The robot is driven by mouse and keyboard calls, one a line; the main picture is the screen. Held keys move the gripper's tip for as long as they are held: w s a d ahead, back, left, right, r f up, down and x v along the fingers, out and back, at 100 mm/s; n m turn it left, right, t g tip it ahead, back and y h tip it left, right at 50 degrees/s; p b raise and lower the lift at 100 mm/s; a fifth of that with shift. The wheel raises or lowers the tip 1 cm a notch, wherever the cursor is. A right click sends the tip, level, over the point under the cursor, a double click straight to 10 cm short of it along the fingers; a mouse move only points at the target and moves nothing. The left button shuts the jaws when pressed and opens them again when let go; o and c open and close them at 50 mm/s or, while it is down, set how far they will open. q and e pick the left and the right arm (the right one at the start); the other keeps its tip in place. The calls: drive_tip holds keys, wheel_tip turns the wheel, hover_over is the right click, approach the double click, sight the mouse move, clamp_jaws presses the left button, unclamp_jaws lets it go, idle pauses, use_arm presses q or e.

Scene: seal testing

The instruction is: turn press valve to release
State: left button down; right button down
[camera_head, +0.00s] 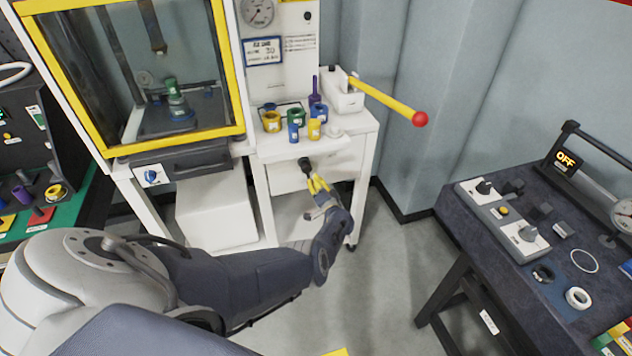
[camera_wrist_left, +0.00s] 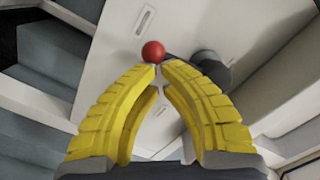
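A dark round knob (camera_head: 305,163), which looks like the press valve, sticks out from the front of the white cabinet. It also shows as a dark grey cylinder (camera_wrist_left: 213,68) in the wrist view. A thin dark rod seems to run from it to a small red ball (camera_wrist_left: 152,52). My left gripper (camera_head: 318,183), with yellow ribbed fingers, is just below and in front of the knob. In the wrist view its fingertips (camera_wrist_left: 160,67) are nearly together, just below the ball. The fingertips partly hide the rod, and I cannot tell whether they touch it. My right gripper is not in view.
A yellow lever (camera_head: 385,98) with a red end juts right above the cabinet. Several coloured rings and small parts stand on the white top. A yellow-framed press chamber (camera_head: 245,95) is at left. A dark table (camera_head: 535,295) with a switch box stands right. Floor between is clear.

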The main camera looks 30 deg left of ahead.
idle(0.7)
use_arm(q)
drive_tip(key=v, duration=0.7)
drive_tip(key=shift+s+d, duration=0.2)
drive_tip(key=shift+d, duration=0.05)
idle(0.4)
